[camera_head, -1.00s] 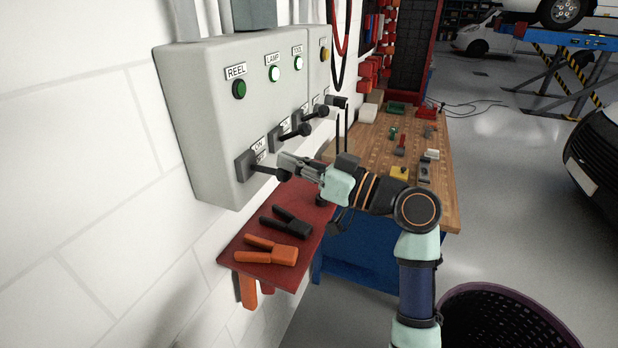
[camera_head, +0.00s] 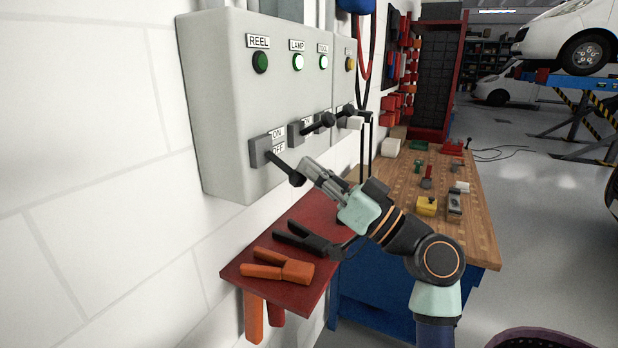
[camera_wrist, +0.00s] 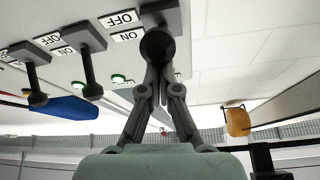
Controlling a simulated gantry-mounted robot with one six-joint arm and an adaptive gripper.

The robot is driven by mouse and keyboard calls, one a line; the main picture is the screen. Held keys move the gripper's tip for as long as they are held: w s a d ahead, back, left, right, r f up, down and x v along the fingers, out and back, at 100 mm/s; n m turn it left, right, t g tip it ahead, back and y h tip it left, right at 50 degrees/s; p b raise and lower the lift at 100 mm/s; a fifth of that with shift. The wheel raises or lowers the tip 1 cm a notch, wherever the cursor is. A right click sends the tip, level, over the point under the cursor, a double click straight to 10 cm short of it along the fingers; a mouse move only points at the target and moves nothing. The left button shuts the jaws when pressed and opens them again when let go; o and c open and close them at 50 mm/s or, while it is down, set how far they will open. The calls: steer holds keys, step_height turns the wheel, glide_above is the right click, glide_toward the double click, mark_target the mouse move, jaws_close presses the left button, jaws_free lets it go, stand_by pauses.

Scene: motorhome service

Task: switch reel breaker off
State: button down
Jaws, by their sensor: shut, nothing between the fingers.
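The reel breaker lever (camera_head: 281,166) is on the grey panel under the REEL label, beside an ON/OFF plate (camera_head: 278,139) with ON above OFF. It slopes outward and down to a black knob (camera_head: 297,180), lower than the neighbouring levers. The REEL lamp (camera_head: 260,62) is dark green and looks unlit. My gripper (camera_head: 308,166) is shut and empty, its tips right beside the knob; contact is unclear. In the wrist view, the knob (camera_wrist: 158,45) covers the tips of my gripper (camera_wrist: 158,72).
The LAMP (camera_head: 298,62) and TOOL (camera_head: 323,62) lamps are lit. Their levers (camera_head: 325,120) stick out close to the right. Below is a red shelf (camera_head: 310,288) with orange pliers (camera_head: 278,268) and black pliers (camera_head: 303,240). A wooden workbench (camera_head: 400,185) stands right.

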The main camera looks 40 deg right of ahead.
steer(key=shift+w+d+f, duration=0.1)
steer(key=shift+w+f, duration=0.1)
steer(key=shift+f, duration=0.4)
steer(key=shift+r, duration=0.1)
step_height(320, 180, up, 4)
steer(key=s+r+p, duration=0.1)
steer(key=p, duration=0.1)
steer(key=w+f+v, duration=0.1)
steer(key=f+v, duration=0.1)
steer(key=v, duration=0.8)
steer(key=shift+d+f+b, duration=0.2)
steer(key=shift+d+b, duration=0.1)
steer(key=shift+b, duration=0.1)
steer(key=shift+s, duration=0.1)
